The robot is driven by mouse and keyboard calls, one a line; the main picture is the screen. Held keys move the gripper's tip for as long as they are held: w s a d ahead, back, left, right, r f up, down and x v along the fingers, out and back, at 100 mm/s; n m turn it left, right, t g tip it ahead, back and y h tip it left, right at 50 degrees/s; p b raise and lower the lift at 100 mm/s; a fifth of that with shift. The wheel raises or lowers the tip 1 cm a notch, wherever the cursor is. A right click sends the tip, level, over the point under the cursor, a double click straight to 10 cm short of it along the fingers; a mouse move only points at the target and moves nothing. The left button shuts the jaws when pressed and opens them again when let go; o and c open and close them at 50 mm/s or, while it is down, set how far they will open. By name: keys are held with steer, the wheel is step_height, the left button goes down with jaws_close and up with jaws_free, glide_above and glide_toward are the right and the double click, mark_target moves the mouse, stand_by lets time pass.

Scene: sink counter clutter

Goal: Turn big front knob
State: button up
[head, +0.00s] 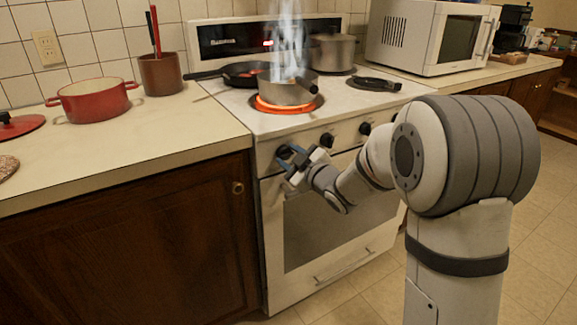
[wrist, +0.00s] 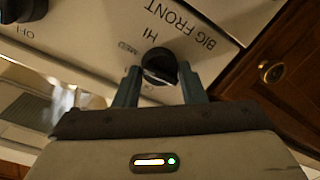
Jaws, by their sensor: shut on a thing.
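The big front knob (wrist: 158,64) is black and round, on the white stove front beside the printed words BIG FRONT, with HI and MED marks near it. My gripper (wrist: 160,76) has one finger on each side of this knob and is shut on it. In the head view my gripper (head: 291,157) is at the left end of the stove's front panel and hides the knob. The stove (head: 330,240) has a glowing orange burner (head: 288,109) at the front left, under a steaming saucepan (head: 287,92).
Two other knobs (head: 327,140) (head: 365,129) sit to the right. A dark pan (head: 246,73) and a steel pot (head: 333,52) stand on the stove's back. A red pot (head: 95,101) and a brown utensil holder (head: 160,74) stand on the left counter; a microwave (head: 425,38) is at right.

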steer(key=shift+s+a+f+n, duration=0.1)
steer(key=shift+n, duration=0.2)
steer(key=o, duration=1)
